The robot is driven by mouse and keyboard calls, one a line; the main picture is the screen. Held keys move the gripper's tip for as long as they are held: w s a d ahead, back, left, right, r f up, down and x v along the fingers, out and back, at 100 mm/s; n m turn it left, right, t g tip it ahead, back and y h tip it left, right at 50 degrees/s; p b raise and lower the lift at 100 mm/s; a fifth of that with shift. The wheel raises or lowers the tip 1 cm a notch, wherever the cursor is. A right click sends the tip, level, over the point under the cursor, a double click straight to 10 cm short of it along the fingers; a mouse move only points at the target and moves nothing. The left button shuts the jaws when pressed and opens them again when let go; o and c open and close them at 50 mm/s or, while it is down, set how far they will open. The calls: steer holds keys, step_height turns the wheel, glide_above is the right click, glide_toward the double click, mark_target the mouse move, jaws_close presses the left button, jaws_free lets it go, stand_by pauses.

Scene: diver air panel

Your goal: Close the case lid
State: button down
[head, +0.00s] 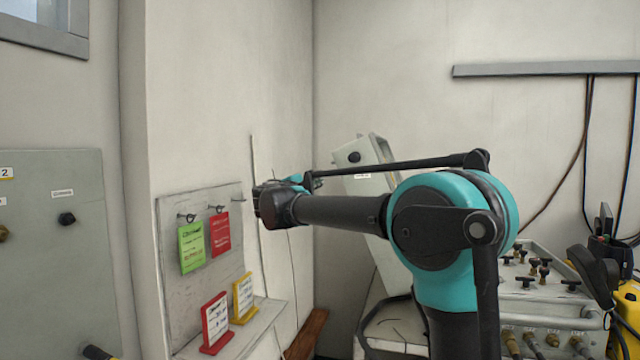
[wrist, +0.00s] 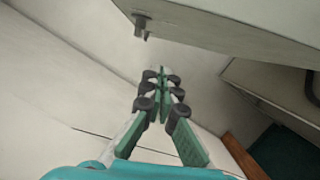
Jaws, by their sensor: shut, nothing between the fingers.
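The case lid (head: 382,245) is a grey panel standing open and leaning, behind my arm in the head view. It has a dark round knob and a small label near its top, and my arm hides much of it. In the wrist view a large grey panel with a small metal latch, seemingly the lid (wrist: 225,30), spans the top. The case body (head: 390,335) is partly visible below the lid, largely hidden by my arm. My gripper (wrist: 162,76) is shut and empty, with its fingertips near the panel's underside; I cannot tell whether they touch it.
A board (head: 175,300) on the left wall carries a green tag (head: 191,247) and a red tag (head: 220,234), with small signs on a ledge below. A valve panel (head: 545,300) with several knobs stands at right. A grey cabinet (head: 60,250) is at far left.

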steer(key=w+d+r, duration=0.2)
steer(key=w+d, duration=0.2)
steer(key=d, duration=0.3)
steer(key=shift+w, duration=0.3)
steer(key=shift+d+r, duration=0.1)
steer(key=shift+r, duration=0.05)
